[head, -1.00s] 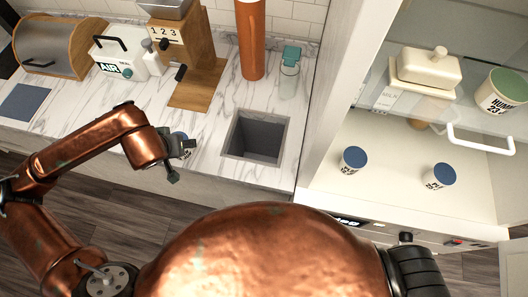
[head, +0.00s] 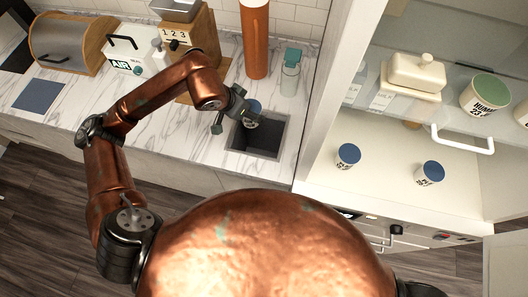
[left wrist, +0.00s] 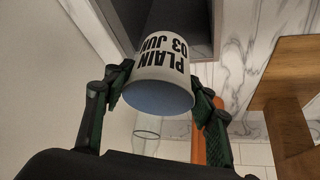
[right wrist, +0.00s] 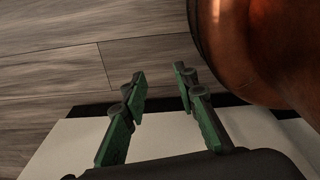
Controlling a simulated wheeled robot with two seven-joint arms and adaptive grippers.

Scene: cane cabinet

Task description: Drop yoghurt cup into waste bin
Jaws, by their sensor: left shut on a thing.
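My left gripper (head: 236,110) is shut on a yoghurt cup (head: 254,106), holding it over the back left part of the waste bin opening. The bin (head: 262,139) is a dark grey square recess in the marble counter. In the left wrist view, the white cup (left wrist: 163,68) with black lettering "PLAIN 03 JUN" sits between the two fingers, its blue end towards the camera. The bin's dark opening (left wrist: 190,25) shows behind it. My right gripper (right wrist: 160,78) is open and empty in its wrist view, above a pale surface and wood floor.
An orange cylinder (head: 255,40) and a teal-capped bottle (head: 290,75) stand behind the bin. A wooden dispenser (head: 190,45) is to its left. A cabinet wall (head: 325,95) rises to its right. Two blue-lidded cups (head: 348,155) (head: 430,172) stand in the cabinet.

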